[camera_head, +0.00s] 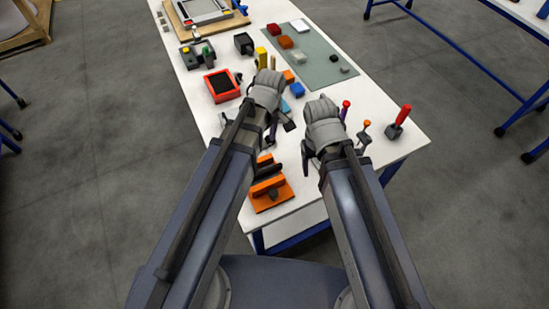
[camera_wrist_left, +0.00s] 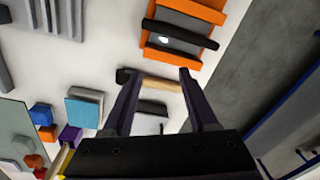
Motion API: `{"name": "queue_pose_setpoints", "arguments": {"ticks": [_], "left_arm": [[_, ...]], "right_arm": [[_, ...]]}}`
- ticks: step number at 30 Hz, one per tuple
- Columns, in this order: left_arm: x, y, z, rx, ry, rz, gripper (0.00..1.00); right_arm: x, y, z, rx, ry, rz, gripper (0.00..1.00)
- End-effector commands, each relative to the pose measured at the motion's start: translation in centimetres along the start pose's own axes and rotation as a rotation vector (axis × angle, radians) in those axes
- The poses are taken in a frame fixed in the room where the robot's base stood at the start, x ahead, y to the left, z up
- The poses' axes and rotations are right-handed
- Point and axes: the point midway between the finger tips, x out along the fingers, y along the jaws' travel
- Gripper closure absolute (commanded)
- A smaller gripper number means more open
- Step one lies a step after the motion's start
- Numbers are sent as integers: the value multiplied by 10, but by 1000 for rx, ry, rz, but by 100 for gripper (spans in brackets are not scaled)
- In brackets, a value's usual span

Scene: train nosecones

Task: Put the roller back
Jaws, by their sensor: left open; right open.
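My left gripper (camera_head: 272,112) is open above the white table in the head view. In the left wrist view its two dark fingers (camera_wrist_left: 157,76) stand apart. A tool with a pale wooden handle (camera_wrist_left: 162,84) and a black end (camera_wrist_left: 125,76), possibly the roller, shows between and just beyond the fingertips. I cannot tell its height gap to them. An orange stand (camera_head: 268,199) with black bars sits at the table's near end; it also shows in the left wrist view (camera_wrist_left: 189,14). My right gripper (camera_head: 323,128) is open to the right; its fingertips are mostly hidden.
Red-handled tools (camera_head: 404,115) stand at the right table edge (camera_head: 421,142). A red tray (camera_head: 221,86) lies left of my left gripper. A grey-green mat (camera_head: 318,66) with small blocks lies farther back. A blue block (camera_wrist_left: 84,106) lies near the left fingers.

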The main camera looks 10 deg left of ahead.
Motion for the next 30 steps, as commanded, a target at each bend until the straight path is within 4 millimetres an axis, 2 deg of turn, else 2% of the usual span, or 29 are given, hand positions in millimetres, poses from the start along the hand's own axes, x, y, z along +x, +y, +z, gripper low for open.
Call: {"name": "queue_pose_setpoints", "arguments": {"ticks": [1, 6, 9, 13, 18, 30], "left_arm": [[0, -8, 13, 144, 4, -3, 41], [-1, -24, 44, 655, 13, -15, 41], [-1, -32, 58, 904, 16, -24, 41], [-1, -39, 70, 1140, 18, -33, 41], [-1, -43, 77, 1290, 18, -39, 41], [-1, -43, 78, 1309, 18, -39, 41]], "right_arm": [[0, 0, 0, 0, 0, 0, 28], [0, 0, 0, 0, 0, 0, 28], [0, 0, 0, 0, 0, 0, 28], [0, 0, 0, 0, 0, 0, 28], [0, 0, 0, 0, 0, 0, 28], [0, 0, 0, 0, 0, 0, 28]]}}
